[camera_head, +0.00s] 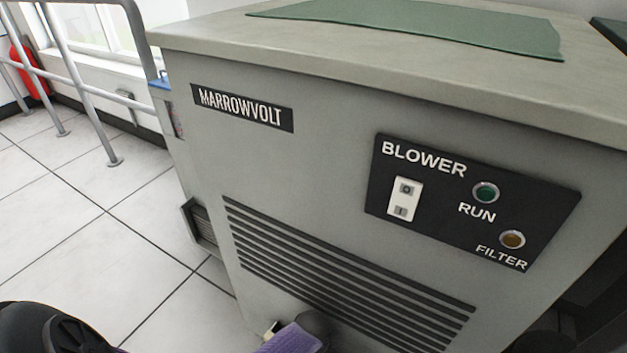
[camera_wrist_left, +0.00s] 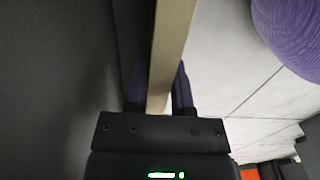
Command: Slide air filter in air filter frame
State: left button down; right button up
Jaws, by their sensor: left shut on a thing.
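My left gripper (camera_wrist_left: 159,70) is in the left wrist view, its two purple fingers shut on a thin tan bar-like edge, which looks like the edge of the air filter (camera_wrist_left: 173,30). The edge runs straight up out of the picture, and the rest of it is hidden. On the left side of the grey blower cabinet (camera_head: 330,170), in the head view, a dark ribbed bracket (camera_head: 201,228) sticks out low down. It may be the air filter frame; its opening is not visible. I cannot make out the left gripper in the head view. The right gripper is not in view.
The cabinet's front has a control panel (camera_head: 472,200) and louvres (camera_head: 340,275). A green mat (camera_head: 410,25) lies on top. A metal railing (camera_head: 90,75) and a red extinguisher (camera_head: 28,68) stand at the left. The tiled floor (camera_head: 120,220) left of the cabinet is clear.

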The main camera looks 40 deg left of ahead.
pick_arm(q)
jog(key=shift+f, duration=0.1)
jog(key=shift+f, duration=0.25)
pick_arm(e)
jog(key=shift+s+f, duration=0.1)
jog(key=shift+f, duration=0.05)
pick_arm(q)
grip_release()
notch_tip(320, 180, up, 6)
jog(key=p, duration=0.5)
jog(key=shift+r, duration=0.2)
jog(key=shift+f, duration=0.15)
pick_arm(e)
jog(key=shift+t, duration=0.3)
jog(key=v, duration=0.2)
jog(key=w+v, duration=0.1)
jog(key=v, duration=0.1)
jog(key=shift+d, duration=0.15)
